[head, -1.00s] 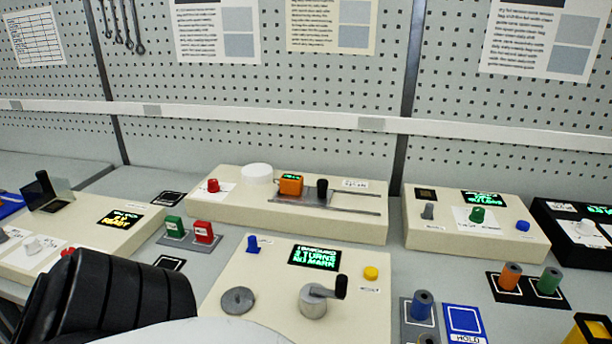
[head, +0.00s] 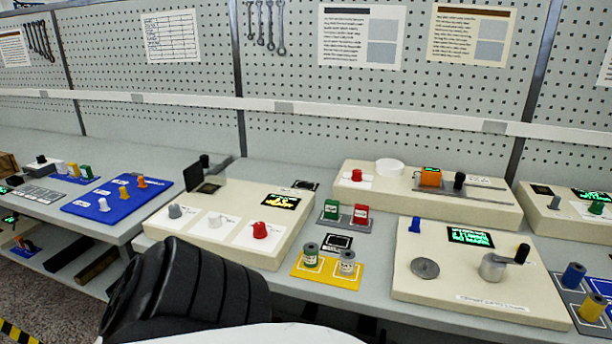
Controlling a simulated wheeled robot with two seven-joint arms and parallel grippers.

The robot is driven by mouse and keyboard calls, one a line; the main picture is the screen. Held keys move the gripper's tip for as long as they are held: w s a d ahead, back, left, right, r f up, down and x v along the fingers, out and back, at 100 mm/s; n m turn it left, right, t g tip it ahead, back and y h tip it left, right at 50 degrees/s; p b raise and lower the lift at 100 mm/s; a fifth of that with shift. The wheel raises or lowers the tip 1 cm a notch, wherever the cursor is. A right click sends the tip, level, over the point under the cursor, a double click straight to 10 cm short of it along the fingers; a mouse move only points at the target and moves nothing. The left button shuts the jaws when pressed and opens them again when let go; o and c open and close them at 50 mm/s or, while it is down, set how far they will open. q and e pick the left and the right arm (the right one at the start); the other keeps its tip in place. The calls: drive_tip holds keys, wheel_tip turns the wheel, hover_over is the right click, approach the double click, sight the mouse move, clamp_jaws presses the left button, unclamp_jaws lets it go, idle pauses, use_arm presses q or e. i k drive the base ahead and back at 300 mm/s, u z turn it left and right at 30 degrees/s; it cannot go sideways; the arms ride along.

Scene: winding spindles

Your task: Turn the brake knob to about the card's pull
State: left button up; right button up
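Several knobs show, and I cannot tell which is the brake knob. A red knob (head: 356,175) stands on the back cream box (head: 470,205), near a white disc (head: 390,166) and an orange block (head: 430,177). The left cream box (head: 160,225) has a grey knob (head: 175,211), a white knob (head: 215,220) and another red knob (head: 260,230). A gridded white card (head: 171,36) hangs on the pegboard; its writing is too small to read. Neither gripper's fingers show. A black ribbed part, apparently of my arm, covers the lower left.
The front cream box (head: 430,290) carries a grey disc, a crank (head: 494,266) and a lit display (head: 470,237). Two spools stand on a yellow mat (head: 325,277). A blue panel (head: 90,207) with small knobs lies on the left bench. The bench behind the left box is mostly clear.

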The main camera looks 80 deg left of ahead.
sight(357, 175)
drive_tip(key=k, duration=0.4)
drive_tip(key=u, duration=1)
